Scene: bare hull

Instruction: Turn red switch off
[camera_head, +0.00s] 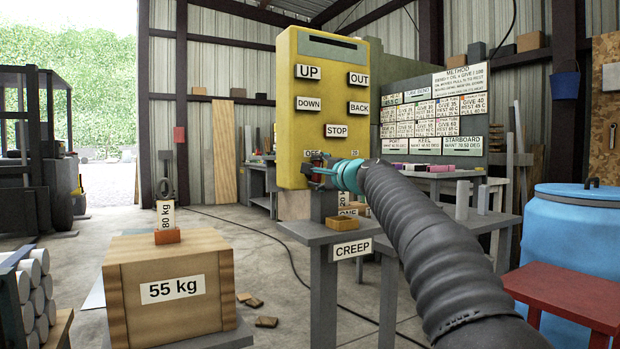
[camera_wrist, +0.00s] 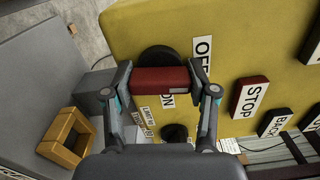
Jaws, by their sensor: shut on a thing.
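The red switch (camera_wrist: 160,80) is a block-shaped red handle in front of a black round base (camera_wrist: 160,57) on the yellow panel (camera_wrist: 240,30). In the wrist view my gripper (camera_wrist: 159,78) has one finger at each end of the handle and is shut on it. An OFF label (camera_wrist: 203,55) is beside the right finger, and a partly covered ON label (camera_wrist: 168,100) is just below the handle. In the head view my gripper (camera_head: 322,172) is at the lower front of the yellow panel (camera_head: 322,110), and it largely hides the switch.
A 55 kg crate (camera_head: 170,285) stands left, and a red stool (camera_head: 570,295) right.

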